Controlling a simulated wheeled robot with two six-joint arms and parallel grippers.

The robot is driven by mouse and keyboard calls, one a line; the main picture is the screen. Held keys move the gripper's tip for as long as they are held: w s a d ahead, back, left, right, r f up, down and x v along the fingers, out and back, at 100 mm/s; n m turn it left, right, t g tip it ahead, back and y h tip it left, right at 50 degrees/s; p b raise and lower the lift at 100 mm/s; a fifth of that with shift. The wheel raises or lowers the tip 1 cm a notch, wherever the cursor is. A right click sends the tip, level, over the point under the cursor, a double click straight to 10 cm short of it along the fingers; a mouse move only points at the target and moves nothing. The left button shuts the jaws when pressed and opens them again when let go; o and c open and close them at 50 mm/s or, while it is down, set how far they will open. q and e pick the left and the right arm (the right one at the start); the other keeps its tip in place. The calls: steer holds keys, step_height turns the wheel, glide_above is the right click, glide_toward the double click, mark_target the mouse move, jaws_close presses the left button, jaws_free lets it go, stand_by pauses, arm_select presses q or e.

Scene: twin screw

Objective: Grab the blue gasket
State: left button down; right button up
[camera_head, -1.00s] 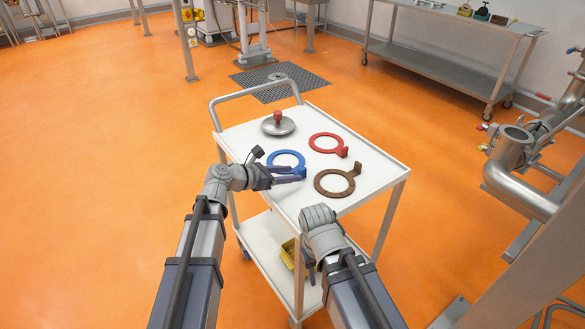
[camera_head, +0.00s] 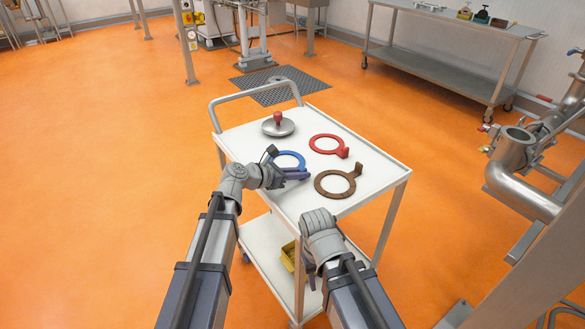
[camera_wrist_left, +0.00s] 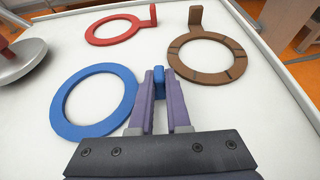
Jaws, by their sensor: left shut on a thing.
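The blue gasket (camera_head: 290,155) lies on the white cart top, its ring flat and its tab toward my left gripper. In the left wrist view the blue ring (camera_wrist_left: 66,122) is at the left and the blue tab (camera_wrist_left: 159,76) stands between the fingertips. My left gripper (camera_head: 299,174) is shut on the tab; it also shows in the left wrist view (camera_wrist_left: 159,90). The ring still appears to rest on the cart top. My right gripper (camera_head: 310,278) hangs low at the cart's front side, mostly behind its wrist; its jaws cannot be made out.
A red gasket (camera_head: 325,144) and a brown gasket (camera_head: 334,185) lie near the blue one. A steel lid with a red knob (camera_head: 278,126) sits at the cart's far left. The cart (camera_head: 375,180) has a push handle and a lower shelf with a yellow box (camera_head: 288,255).

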arm_select(q)
steer(key=shift+r, duration=0.15)
stand_by(0.5)
step_height(320, 180, up, 10)
steer(key=p, duration=1)
